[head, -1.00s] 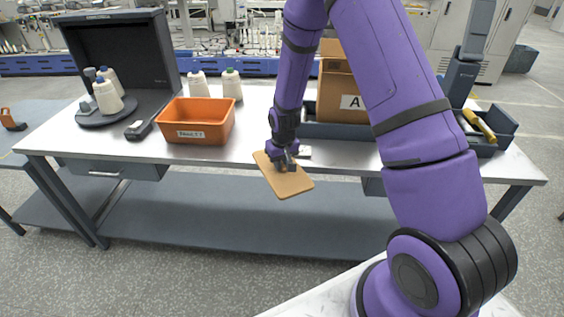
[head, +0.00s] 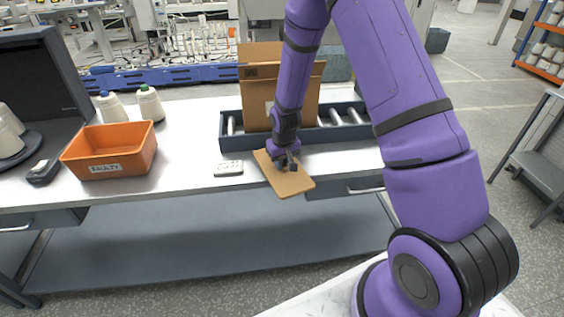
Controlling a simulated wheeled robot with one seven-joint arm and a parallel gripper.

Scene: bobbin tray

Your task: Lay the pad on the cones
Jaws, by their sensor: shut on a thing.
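My gripper (head: 287,166) is shut on a flat tan pad (head: 285,180), held by its upper part and tilted, in front of the table's front edge.
An orange bin (head: 137,160) labelled FAULTY stands on the white table (head: 190,178). A small white device (head: 228,168) lies left of the pad. A dark-framed roller track (head: 345,115) holds the box. A dark handheld device (head: 43,172) lies at left.

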